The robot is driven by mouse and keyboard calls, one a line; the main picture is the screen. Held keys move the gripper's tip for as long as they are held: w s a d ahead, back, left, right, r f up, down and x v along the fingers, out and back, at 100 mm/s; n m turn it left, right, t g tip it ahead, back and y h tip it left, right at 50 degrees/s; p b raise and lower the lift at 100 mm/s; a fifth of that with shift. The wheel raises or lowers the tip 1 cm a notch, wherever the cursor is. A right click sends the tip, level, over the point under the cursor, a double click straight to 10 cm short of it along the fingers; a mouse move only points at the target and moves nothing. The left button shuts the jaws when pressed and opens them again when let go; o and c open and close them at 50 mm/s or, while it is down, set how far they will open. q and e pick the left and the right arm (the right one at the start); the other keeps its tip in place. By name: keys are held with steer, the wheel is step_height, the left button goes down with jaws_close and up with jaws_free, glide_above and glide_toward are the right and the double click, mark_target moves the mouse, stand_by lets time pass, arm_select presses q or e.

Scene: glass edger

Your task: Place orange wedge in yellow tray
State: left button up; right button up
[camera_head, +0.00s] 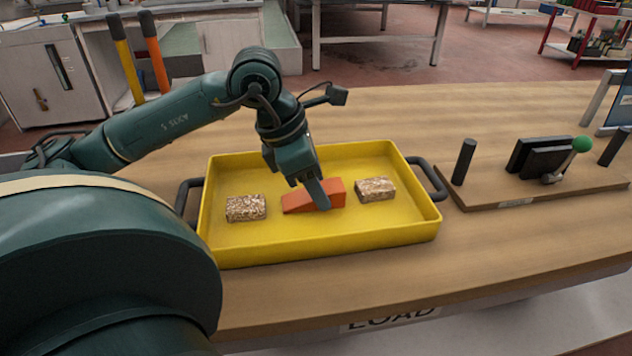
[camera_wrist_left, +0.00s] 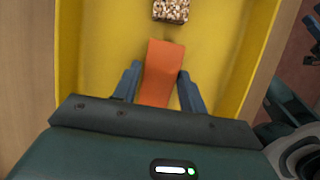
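The orange wedge (camera_head: 316,197) is inside the yellow tray (camera_head: 330,244), between two speckled blocks, and looks to be at the tray floor. My left gripper (camera_head: 318,196) reaches down into the tray over it, with one finger across its near side. The gripper body hides the wedge's near end there. My right gripper is not in view.
One speckled block (camera_head: 246,208) lies left of the wedge and another (camera_head: 375,189) right of it. The tray has dark handles and stands on a wooden table (camera_head: 520,250). A board with a green-knobbed clamp (camera_head: 582,145) and dark posts is at the right.

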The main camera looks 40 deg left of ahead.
mark_target(291, 200)
arm_select(q)
steer(key=o, duration=0.3)
steer(key=shift+r+p, duration=0.3)
steer(key=v, duration=1.1)
steer(key=shift+r, duration=0.35)
steer(key=shift+s+a, duration=0.1)
steer(key=shift+a, duration=0.05)
